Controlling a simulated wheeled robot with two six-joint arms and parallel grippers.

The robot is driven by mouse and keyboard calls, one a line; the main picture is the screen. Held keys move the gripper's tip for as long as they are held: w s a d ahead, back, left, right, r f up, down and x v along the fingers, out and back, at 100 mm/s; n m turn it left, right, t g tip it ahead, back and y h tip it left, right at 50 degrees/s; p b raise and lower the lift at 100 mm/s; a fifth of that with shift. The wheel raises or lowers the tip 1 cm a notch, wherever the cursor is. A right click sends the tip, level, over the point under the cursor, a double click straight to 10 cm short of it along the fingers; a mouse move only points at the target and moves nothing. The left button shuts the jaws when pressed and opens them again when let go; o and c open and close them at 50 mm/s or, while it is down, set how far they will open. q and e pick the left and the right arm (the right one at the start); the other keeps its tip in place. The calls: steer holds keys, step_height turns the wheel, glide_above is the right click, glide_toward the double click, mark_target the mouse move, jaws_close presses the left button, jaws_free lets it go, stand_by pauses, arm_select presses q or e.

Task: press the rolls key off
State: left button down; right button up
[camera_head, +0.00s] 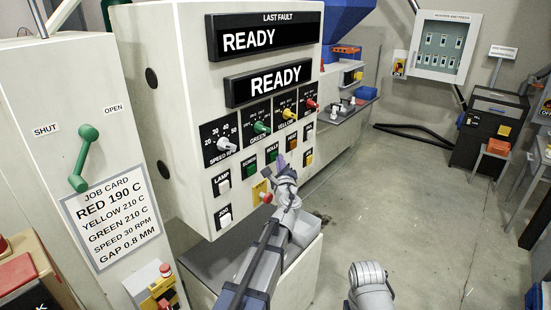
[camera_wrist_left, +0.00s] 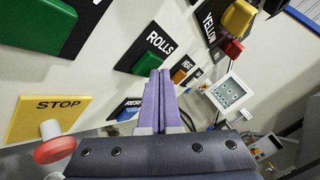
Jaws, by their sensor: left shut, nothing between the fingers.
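The rolls key (camera_wrist_left: 148,62) is a green key on a black plate marked ROLLS, and it also shows on the panel in the head view (camera_head: 272,156). My left gripper (camera_wrist_left: 160,74) has purple fingers pressed together with nothing between them. Its tips are in front of the key's lower right side in the wrist view and partly cover it. I cannot tell whether they touch it. In the head view the left gripper (camera_head: 281,162) is close to the panel, just right of the rolls key. My right gripper's fingers are not in view.
A red STOP button (camera_wrist_left: 55,150) on a yellow plate is left of my fingers. The blue reset key (camera_wrist_left: 127,114) and orange heat key (camera_wrist_left: 179,76) are close by. The upper display (camera_head: 265,36) reads READY. Open floor (camera_head: 420,200) lies right of the machine.

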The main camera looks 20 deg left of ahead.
arm_select(q)
steer(key=shift+s+d, duration=0.25)
steer(key=shift+d, duration=0.3)
steer(key=s+d, duration=0.2)
steer(key=d, duration=0.3)
steer(key=shift+d, duration=0.35)
steer(key=shift+s+f, duration=0.1)
